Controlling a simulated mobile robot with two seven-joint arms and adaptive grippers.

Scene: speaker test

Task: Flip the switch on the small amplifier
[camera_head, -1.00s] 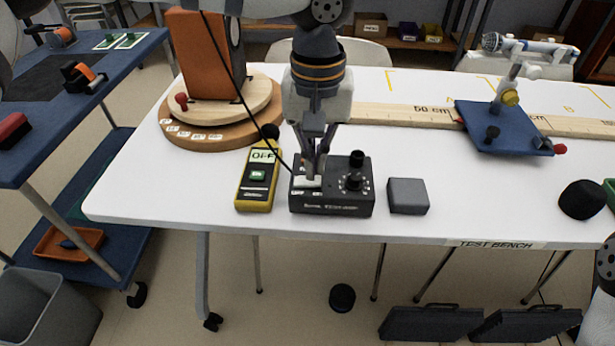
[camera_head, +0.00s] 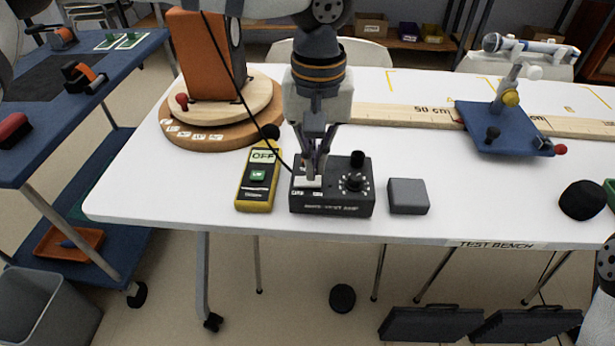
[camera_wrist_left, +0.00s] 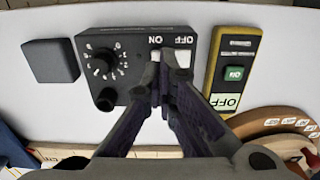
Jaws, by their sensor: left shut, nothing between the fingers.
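The small amplifier (camera_head: 332,203) is a black box near the front edge of the white table, with a dial (camera_head: 353,182) and a knob on its right part. My left gripper (camera_head: 314,182) points down at its left part, fingers together and empty, over the white switch area. In the left wrist view the amplifier (camera_wrist_left: 128,42) shows from the other side. The fingertips of my left gripper (camera_wrist_left: 166,62) are at the pale switch (camera_wrist_left: 183,58), beside the ON and OFF labels. The fingers partly hide the switch, so I cannot tell its position or whether they touch it. My right gripper is not in view.
A yellow-black meter (camera_head: 257,180) marked OFF lies just left of the amplifier. A grey block (camera_head: 408,196) is at its right. Behind are a round wooden turntable (camera_head: 200,141) with an orange speaker (camera_head: 202,60), a ruler (camera_head: 400,112) and a blue stand (camera_head: 490,120).

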